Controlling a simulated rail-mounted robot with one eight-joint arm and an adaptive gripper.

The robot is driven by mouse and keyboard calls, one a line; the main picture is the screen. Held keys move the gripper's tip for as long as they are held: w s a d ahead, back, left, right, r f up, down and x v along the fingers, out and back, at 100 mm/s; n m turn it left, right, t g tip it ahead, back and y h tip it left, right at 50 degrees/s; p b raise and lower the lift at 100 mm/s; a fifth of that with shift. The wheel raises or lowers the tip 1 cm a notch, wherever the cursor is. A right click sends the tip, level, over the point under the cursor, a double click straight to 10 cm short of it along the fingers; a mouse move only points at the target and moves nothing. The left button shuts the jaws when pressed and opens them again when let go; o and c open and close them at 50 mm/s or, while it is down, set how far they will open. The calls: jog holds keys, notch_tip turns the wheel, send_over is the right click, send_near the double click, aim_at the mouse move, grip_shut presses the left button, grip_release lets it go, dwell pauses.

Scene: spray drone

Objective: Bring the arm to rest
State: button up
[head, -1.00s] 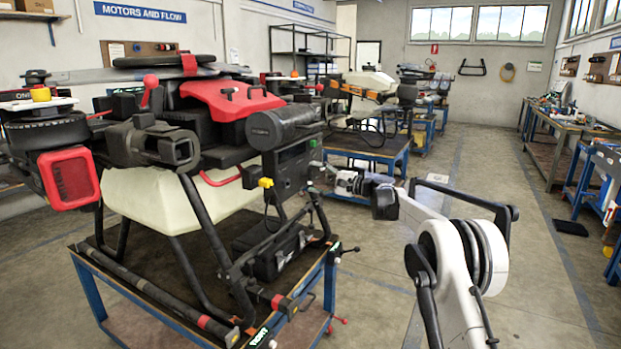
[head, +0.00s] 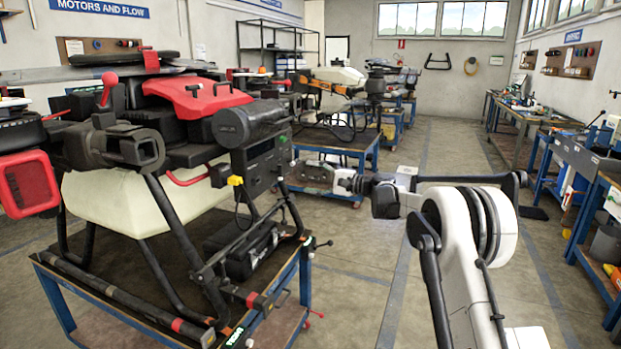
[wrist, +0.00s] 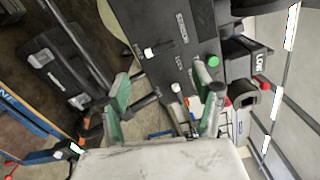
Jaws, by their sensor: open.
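My gripper (head: 312,176) shows small in the head view, at the end of my white and black arm, just right of the spray drone. In the wrist view my gripper (wrist: 165,92) has its two green-lined fingers spread, with nothing held between them. The drone (head: 195,97) has a red top cover and a pale tank, and stands on a blue-framed cart. Its dark control box (head: 262,165) faces my gripper. In the wrist view the box (wrist: 172,48) lies beyond the fingers, with a green knob and a white switch. I cannot tell the exact gap.
A black case (head: 248,250) rests on the blue cart (head: 50,290) under the drone. Another drone (head: 338,76) stands on a cart behind. Benches with tools (head: 598,165) line the right wall. The floor aisle (head: 440,140) between is open.

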jog(key=s+d+r+n+h, duration=0.1)
jog(key=s+d+r+h, duration=0.15)
jog(key=s, duration=0.75)
jog(key=s+d+r+n+h, duration=0.1)
jog(key=s+r+h, duration=0.2)
jog(key=s, duration=0.6)
jog(key=s+d+r+n+h, duration=0.1)
jog(key=s+d+r+h, duration=0.15)
jog(key=s, duration=0.75)
jog(key=s+d+f+n+h, duration=0.1)
jog(key=s+d+f+h, duration=0.2)
jog(key=s, duration=0.8)
jog(key=s+d+f+n+h, duration=0.1)
jog(key=s+d+f, duration=0.4)
jog(key=s, duration=0.6)
jog(key=s+d+f+n+h, duration=0.2)
jog(key=s+d+f+h, duration=0.2)
jog(key=s, duration=0.7)
jog(key=shift+d+f+h, duration=0.3)
jog(key=shift+d+f, duration=0.05)
